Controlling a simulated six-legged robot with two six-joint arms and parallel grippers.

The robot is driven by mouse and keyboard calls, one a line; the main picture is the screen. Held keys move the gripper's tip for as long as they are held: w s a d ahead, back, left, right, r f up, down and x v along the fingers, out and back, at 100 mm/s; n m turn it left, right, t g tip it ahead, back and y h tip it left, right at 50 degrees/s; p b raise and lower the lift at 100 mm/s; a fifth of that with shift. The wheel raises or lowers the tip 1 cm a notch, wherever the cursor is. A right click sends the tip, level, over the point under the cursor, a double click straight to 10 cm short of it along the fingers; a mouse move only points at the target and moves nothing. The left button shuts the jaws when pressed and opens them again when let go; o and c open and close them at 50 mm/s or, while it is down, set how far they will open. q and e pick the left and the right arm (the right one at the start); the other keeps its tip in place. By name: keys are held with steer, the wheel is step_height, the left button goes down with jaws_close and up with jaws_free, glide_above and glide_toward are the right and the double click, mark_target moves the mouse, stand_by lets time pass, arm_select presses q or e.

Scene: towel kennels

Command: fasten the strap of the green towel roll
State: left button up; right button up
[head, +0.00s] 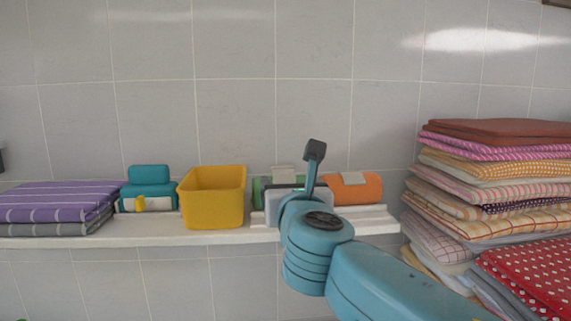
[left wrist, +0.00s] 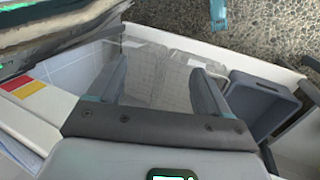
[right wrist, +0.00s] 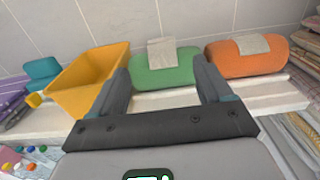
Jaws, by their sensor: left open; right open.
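The green towel roll (right wrist: 165,70) lies on the white shelf, with a pale strap (right wrist: 161,51) over its top middle. In the head view the roll (head: 258,188) is partly hidden behind my right gripper and arm. My right gripper (right wrist: 163,80) is open and empty, with its fingers spread in front of the roll and pointing toward it. I cannot tell whether the strap is fastened. My left gripper (left wrist: 155,85) is open and empty, away from the shelf items, and does not show in the head view.
An orange roll (head: 354,190) with a pale strap lies right of the green one. A yellow bin (head: 213,200) and teal items (head: 149,188) stand left. Folded purple cloths (head: 55,203) fill the shelf's left end. A tall towel stack (head: 490,185) is at right. A grey crate (left wrist: 262,100) shows in the left wrist view.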

mark_target(283, 168)
steer(key=w+p, duration=0.2)
steer(key=w, duration=0.1)
steer(key=w+a+p, duration=0.1)
steer(key=w+p, duration=0.1)
steer(key=w, duration=0.1)
steer(key=w+a+p, duration=0.1)
steer(key=w+p, duration=0.1)
steer(key=w, duration=0.2)
steer(key=shift+w+r, duration=0.1)
steer(key=shift+r, duration=0.1)
steer(key=shift+w+f, duration=0.2)
steer(key=shift+w, duration=0.2)
